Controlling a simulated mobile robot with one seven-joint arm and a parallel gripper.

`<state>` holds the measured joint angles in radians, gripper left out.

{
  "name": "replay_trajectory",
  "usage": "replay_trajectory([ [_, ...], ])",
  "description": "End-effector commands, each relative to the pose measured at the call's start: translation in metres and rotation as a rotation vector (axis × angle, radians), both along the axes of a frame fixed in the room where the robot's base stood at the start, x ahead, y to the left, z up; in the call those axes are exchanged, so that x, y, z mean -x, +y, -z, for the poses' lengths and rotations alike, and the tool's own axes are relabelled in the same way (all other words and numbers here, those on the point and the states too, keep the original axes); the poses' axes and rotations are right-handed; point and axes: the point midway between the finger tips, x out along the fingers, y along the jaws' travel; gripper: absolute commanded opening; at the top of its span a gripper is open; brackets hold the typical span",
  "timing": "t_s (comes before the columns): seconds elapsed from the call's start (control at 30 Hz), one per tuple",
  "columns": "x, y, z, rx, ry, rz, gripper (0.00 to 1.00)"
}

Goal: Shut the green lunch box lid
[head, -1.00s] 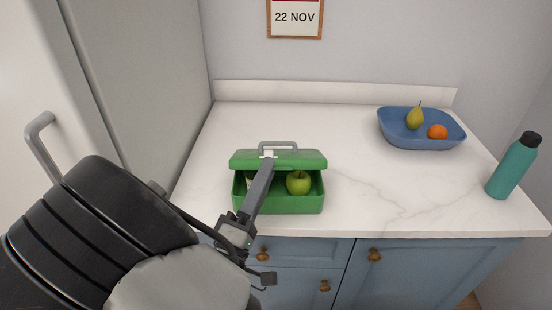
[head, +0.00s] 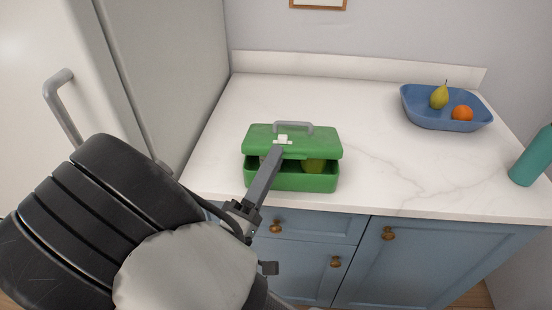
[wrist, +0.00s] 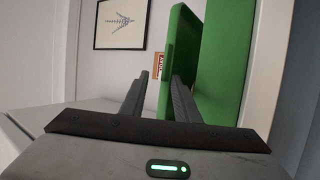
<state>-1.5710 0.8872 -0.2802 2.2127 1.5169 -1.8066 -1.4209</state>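The green lunch box (head: 305,182) stands on the counter in the head view. Its lid (head: 315,144), with a grey handle and a pale front clasp, is tilted over the box with a gap at the front. A green apple (head: 315,166) shows in the gap. My gripper (head: 277,151) reaches up to the front of the lid, one finger crossing the box's left part. In the wrist view my gripper (wrist: 157,75) has its fingers apart, with the green lid (wrist: 212,60) beyond and beside the right finger. I cannot tell whether they touch.
A blue bowl (head: 420,120) with a pear (head: 439,97) and an orange (head: 462,114) stands at the back right. A teal bottle (head: 532,160) stands at the right edge. A fridge (head: 165,70) bounds the left. The middle counter is clear.

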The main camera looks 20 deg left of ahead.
Motion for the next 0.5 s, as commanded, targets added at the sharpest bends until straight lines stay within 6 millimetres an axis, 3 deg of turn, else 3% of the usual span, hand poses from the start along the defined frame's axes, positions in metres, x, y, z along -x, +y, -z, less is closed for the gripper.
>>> replay_trajectory([
  [0.5, 0.019, 0.009, 0.032, 0.001, 0.000, -0.002, 0.28],
])
